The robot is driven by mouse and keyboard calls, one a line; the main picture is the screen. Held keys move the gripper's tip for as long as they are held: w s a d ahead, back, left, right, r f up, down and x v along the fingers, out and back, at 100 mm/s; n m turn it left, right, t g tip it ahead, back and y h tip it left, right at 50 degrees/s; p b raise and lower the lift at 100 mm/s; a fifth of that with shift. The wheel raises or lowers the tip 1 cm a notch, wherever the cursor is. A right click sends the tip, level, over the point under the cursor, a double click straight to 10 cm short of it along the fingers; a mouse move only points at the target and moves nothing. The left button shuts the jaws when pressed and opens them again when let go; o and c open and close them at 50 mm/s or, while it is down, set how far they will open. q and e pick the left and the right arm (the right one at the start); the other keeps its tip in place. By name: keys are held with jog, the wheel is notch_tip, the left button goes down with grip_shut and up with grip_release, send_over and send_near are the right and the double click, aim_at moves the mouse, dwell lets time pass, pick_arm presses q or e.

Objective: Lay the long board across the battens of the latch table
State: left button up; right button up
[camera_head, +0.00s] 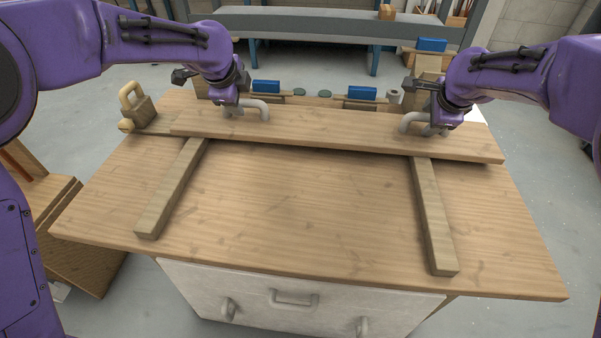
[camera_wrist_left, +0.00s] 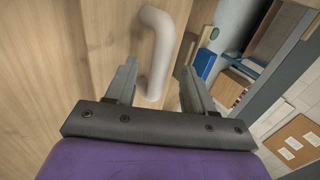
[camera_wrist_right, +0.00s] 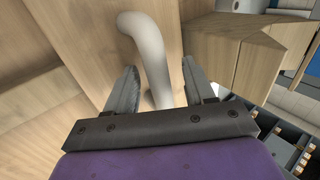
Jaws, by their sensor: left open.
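The long board (camera_head: 330,132) lies crosswise over the far ends of the left batten (camera_head: 172,190) and right batten (camera_head: 433,215) on the latch table (camera_head: 290,215). It looks level, with a shadow under its near edge. It has a grey left handle (camera_head: 262,108) and right handle (camera_head: 408,121). My left gripper (camera_head: 240,107) is open at the left handle, which stands between its fingers in the left wrist view (camera_wrist_left: 158,60). My right gripper (camera_head: 432,124) is open at the right handle, with gaps beside it in the right wrist view (camera_wrist_right: 150,55).
A wooden padlock-shaped piece (camera_head: 136,104) stands at the table's far left corner. Blue blocks (camera_head: 361,93) and small parts sit behind the board. A white drawer front (camera_head: 290,298) with handles is below the table's near edge. The tabletop between the battens is clear.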

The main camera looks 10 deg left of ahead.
jog(key=shift+s+r, duration=0.1)
jog(key=shift+r, duration=0.1)
pick_arm(q)
jog(key=v, duration=0.9)
pick_arm(e)
jog(key=v, duration=1.1)
jog(key=shift+s+r, duration=0.15)
jog(key=shift+r, duration=0.1)
pick_arm(q)
jog(key=shift+s+r, duration=0.1)
jog(key=shift+r, duration=0.05)
